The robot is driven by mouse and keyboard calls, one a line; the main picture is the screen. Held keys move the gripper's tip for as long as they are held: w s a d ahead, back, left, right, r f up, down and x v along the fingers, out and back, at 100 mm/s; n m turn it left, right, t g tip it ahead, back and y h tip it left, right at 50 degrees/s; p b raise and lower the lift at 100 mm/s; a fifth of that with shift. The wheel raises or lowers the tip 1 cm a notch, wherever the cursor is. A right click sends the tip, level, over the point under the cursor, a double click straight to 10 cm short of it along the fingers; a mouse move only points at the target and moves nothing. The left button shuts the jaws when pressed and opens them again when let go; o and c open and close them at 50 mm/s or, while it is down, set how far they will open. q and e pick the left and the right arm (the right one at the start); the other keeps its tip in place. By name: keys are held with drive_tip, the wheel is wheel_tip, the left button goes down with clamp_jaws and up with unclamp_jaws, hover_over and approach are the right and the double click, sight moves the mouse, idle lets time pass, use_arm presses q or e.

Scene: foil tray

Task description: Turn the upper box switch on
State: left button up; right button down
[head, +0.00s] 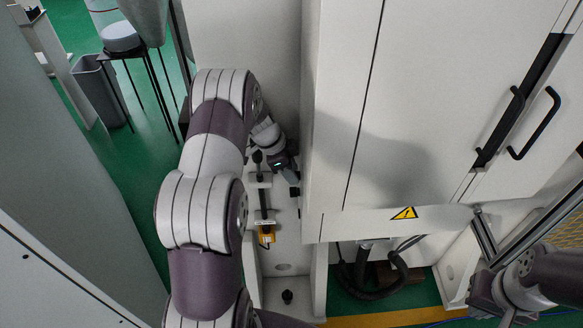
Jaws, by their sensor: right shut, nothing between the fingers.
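On the narrow pale panel beside the cabinet, a black knob (257,157) sits above a light plate and a dark vertical rod. Below it is a small yellow box (267,236) with a white label. I cannot tell which part is the upper box switch, or its position. My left gripper (293,187) is at the panel's upper part, right of the knob, against the cabinet's side. Its fingers are small and dark, and their opening is unclear. My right gripper (506,316) is at the lower right, partly cut off, shut and empty, far from the panel.
A large white cabinet (410,110) with black handles (533,122) and a yellow warning sign (405,213) fills the right. Dark hoses (370,285) lie below it. A grey bin (98,92) and stool stand at upper left.

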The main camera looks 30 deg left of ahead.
use_arm(q)
drive_tip(key=shift+s+d+r, duration=0.1)
drive_tip(key=shift+s, duration=0.3)
drive_tip(key=shift+w, duration=0.15)
clamp_jaws()
use_arm(e)
drive_tip(key=shift+s+r, duration=0.1)
drive_tip(key=shift+s, duration=0.25)
